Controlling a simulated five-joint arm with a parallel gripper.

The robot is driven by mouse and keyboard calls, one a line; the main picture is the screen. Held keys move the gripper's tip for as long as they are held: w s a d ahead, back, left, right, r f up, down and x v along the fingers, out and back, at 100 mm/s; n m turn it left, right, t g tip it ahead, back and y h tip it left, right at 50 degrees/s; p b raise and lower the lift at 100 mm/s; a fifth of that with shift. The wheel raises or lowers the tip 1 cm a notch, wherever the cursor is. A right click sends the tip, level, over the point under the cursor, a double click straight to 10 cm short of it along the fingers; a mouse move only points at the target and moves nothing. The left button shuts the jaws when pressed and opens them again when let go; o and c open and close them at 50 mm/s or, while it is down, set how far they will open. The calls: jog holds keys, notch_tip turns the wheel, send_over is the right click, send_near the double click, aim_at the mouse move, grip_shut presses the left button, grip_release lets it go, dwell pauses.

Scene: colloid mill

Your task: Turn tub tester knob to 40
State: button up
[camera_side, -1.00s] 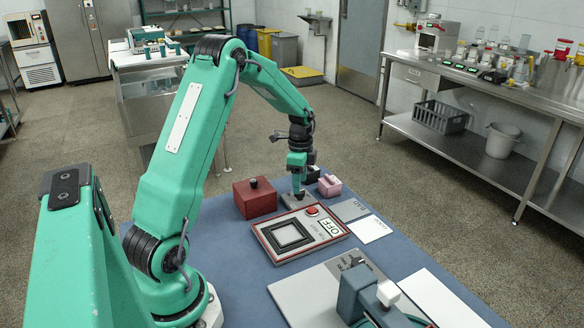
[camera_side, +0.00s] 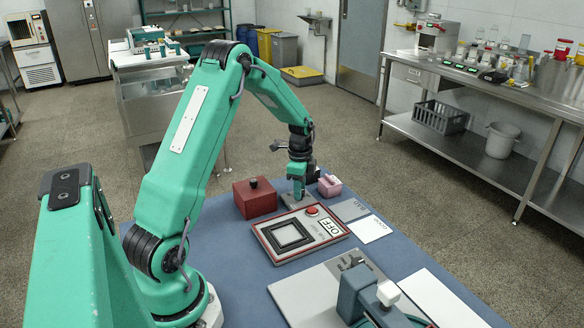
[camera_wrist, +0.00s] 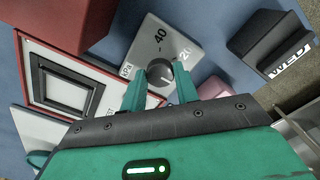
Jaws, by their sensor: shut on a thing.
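In the side view the plate (camera_side: 290,203) lies behind the framed panel, partly hidden by my gripper. My gripper (camera_wrist: 157,80) points down at the plate, its two teal fingers shut on the knob from both sides. In the side view my gripper (camera_side: 298,194) stands over the plate and hides the knob. I cannot read the pointer's exact setting.
A dark red box (camera_side: 255,200) stands left of the plate and a pink block (camera_side: 329,188) right of it. A framed panel (camera_side: 303,250) with a red button (camera_side: 312,211) and an "OFF" label lies in front. A dark block marked "WED" (camera_wrist: 270,42) is close by.

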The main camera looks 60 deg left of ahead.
jog(key=shift+n, duration=0.4)
jog(key=n, duration=1.1)
jog(key=shift+n, duration=0.3)
jog(key=n, duration=1.1)
jog(key=shift+n, duration=0.4)
jog(key=o, duration=1)
jog(key=shift+c, duration=0.2)
